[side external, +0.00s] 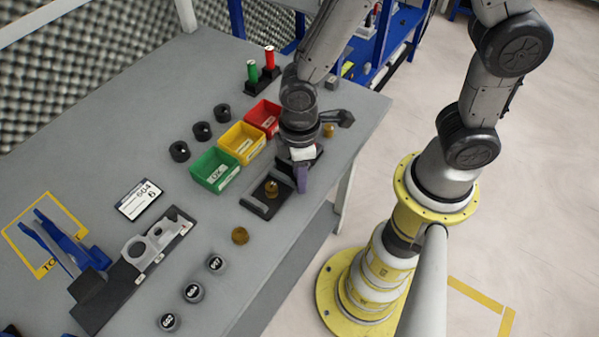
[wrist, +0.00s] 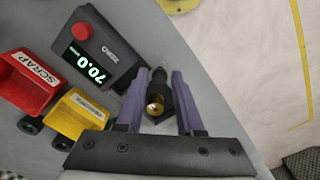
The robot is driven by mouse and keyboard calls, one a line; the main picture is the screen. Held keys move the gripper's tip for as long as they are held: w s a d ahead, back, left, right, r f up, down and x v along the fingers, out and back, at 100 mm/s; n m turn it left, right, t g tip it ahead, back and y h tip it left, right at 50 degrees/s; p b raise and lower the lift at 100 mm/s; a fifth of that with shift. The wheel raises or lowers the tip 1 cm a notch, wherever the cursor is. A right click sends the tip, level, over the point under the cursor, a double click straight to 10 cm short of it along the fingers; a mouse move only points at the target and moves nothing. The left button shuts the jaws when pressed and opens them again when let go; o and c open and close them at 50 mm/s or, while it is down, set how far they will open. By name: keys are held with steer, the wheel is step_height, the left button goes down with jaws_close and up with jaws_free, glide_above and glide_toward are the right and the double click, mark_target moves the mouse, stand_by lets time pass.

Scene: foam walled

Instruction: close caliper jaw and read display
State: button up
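The caliper's dark display box (wrist: 88,55) is at upper left in the wrist view. Its tilted green digits appear to read 70.0, and a red button (wrist: 83,32) and a white label sit on it. My gripper (wrist: 164,78) has its two purple fingers apart, on either side of a dark jaw piece with a brass part (wrist: 154,104), with gaps showing. In the side view my gripper (side external: 303,178) is low over the bench by the caliper's black base (side external: 258,205), where a brass piece (side external: 271,188) stands. The arm hides part of the display box there.
Green (side external: 214,170), yellow (side external: 242,143) and red (side external: 263,116) bins stand left of my gripper. The bench's front edge is close to the caliper.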

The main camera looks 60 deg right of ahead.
jaws_close()
steer(key=shift+a, duration=2.25)
steer(key=shift+r, duration=0.1)
jaws_free()
step_height(320, 180, up, 14)
